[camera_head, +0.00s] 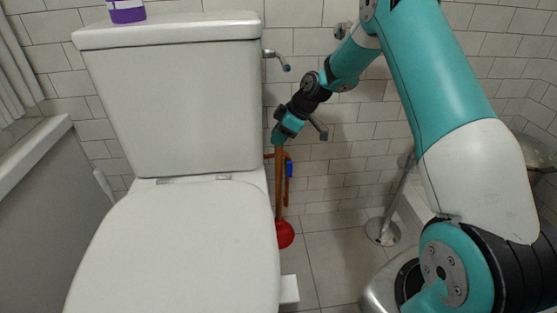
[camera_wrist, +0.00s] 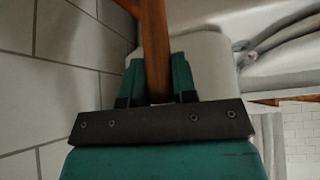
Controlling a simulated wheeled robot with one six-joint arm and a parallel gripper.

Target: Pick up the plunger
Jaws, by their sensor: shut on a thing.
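The plunger (camera_head: 279,190) has a long wooden handle and a red rubber cup (camera_head: 285,235). It stands nearly upright between the toilet and the tiled wall, its cup low by the floor; I cannot tell whether the cup touches the floor. My gripper (camera_head: 279,139) is shut on the upper end of the handle. In the wrist view the wooden handle (camera_wrist: 155,50) runs between my two teal fingers (camera_wrist: 158,85). The cup is hidden in the wrist view.
The white toilet (camera_head: 180,240) with its tank (camera_head: 175,110) is close on the left. A purple container (camera_head: 126,11) sits on the tank lid. A copper pipe with a blue valve (camera_head: 290,169) is behind the handle.

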